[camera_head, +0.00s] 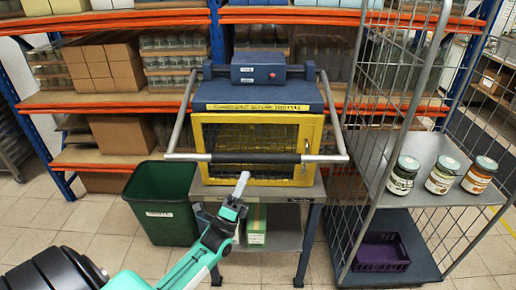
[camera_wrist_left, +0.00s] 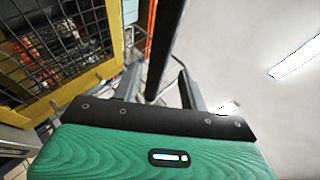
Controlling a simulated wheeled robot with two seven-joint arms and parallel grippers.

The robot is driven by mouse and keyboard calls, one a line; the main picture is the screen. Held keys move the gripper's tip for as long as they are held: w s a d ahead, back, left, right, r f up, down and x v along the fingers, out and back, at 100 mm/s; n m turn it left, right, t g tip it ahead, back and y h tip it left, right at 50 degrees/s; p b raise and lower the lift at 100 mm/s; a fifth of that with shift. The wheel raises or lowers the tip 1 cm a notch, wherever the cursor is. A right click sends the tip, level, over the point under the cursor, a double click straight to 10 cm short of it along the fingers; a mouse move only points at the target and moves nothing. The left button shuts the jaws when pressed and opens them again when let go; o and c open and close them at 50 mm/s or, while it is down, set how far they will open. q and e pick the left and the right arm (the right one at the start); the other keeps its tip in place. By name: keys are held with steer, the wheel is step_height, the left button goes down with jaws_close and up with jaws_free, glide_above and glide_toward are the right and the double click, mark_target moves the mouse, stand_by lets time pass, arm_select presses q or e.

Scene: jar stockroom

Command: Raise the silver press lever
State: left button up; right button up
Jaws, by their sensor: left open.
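The silver press lever (camera_head: 182,113) is a U-shaped frame with arms on both sides of the press. Its crossbar, with a black grip (camera_head: 270,158), lies low across the front of the yellow mesh guard (camera_head: 198,140). My left gripper (camera_head: 241,180) is just below the grip in the head view, fingers pointing up toward it. In the left wrist view the gripper (camera_wrist_left: 157,88) is open, and the dark bar (camera_wrist_left: 165,50) shows between its two fingers; contact cannot be told. My right gripper is not in view.
The press stands on a grey table (camera_head: 309,190). A green bin (camera_head: 165,200) is at its left. A wire cage trolley (camera_head: 405,215) with several jars and a purple crate (camera_head: 380,252) is at its right. Orange-beamed shelves (camera_head: 110,98) with boxes and jars fill the back.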

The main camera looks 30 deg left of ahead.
arm_select(q)
steer(key=p+x, duration=0.2)
steer(key=x, duration=0.6)
steer(key=shift+w+r, duration=0.15)
steer(key=shift+w, duration=0.2)
jaws_close()
